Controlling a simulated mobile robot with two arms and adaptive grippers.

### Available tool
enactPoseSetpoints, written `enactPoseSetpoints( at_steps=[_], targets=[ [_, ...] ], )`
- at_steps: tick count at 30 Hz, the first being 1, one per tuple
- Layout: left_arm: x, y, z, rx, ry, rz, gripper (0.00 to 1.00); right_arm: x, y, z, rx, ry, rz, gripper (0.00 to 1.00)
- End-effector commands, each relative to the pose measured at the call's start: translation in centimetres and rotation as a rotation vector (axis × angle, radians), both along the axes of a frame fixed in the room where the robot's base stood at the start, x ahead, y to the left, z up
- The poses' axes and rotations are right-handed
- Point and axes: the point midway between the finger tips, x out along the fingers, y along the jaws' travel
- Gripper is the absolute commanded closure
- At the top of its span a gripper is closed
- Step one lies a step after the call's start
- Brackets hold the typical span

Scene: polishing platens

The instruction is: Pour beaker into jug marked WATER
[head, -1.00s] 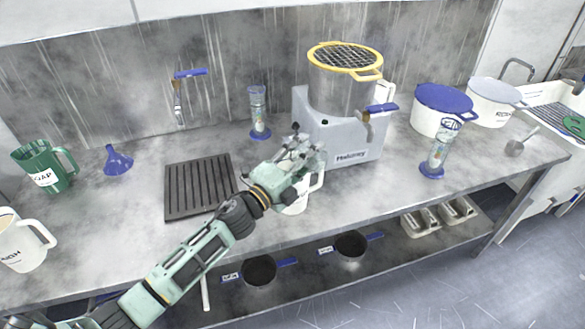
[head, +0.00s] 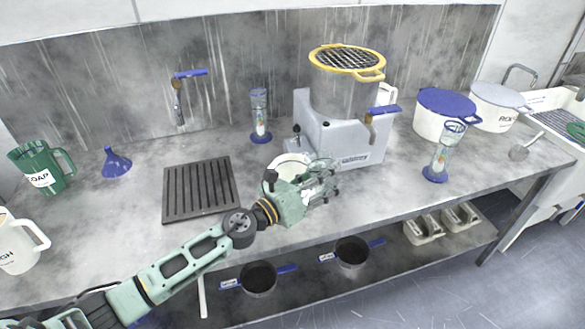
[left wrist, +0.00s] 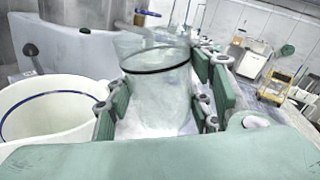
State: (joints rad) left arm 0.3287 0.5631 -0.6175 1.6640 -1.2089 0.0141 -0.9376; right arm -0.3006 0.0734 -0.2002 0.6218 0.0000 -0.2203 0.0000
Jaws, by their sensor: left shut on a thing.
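My left gripper (head: 322,188) is low over the front of the bench, shut on a clear beaker. In the left wrist view the beaker (left wrist: 160,95) stands between the fingers, with a dark band around it; I cannot tell what it holds. A white jug (head: 284,163) is just behind the gripper, in front of the grey machine, and partly hidden by my wrist. In the left wrist view a wide white jug (left wrist: 45,120) with a blue line inside its open mouth is left of the beaker, apart from it. No marking on this jug is visible. My right gripper is not in view.
The grey machine (head: 340,140) with a yellow-rimmed sieve stands behind. A ribbed dark mat (head: 200,190), blue funnel (head: 116,163), green SOAP jug (head: 42,168) and another white jug (head: 18,243) are left. A measuring cylinder (head: 440,155) and lidded pot (head: 440,110) are right.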

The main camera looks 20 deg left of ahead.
Motion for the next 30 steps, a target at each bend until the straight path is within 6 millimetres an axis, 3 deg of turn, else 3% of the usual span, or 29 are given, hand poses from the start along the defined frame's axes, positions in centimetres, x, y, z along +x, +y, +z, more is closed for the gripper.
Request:
enactPoseSetpoints(
  at_steps=[3,13,21,30],
  targets=[
    [-0.1,-0.3,-2.1,0.053,-0.029,0.002,0.92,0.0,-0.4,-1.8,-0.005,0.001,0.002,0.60],
    [-0.4,-1.0,-5.8,0.161,-0.085,0.001,0.92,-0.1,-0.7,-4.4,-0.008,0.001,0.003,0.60],
    [-0.8,-1.7,-6.0,0.311,-0.160,0.002,0.92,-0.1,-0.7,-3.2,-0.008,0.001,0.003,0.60],
    [-0.8,-1.8,-6.2,0.326,-0.168,0.002,0.92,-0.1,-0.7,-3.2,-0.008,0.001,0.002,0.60]
  ],
)
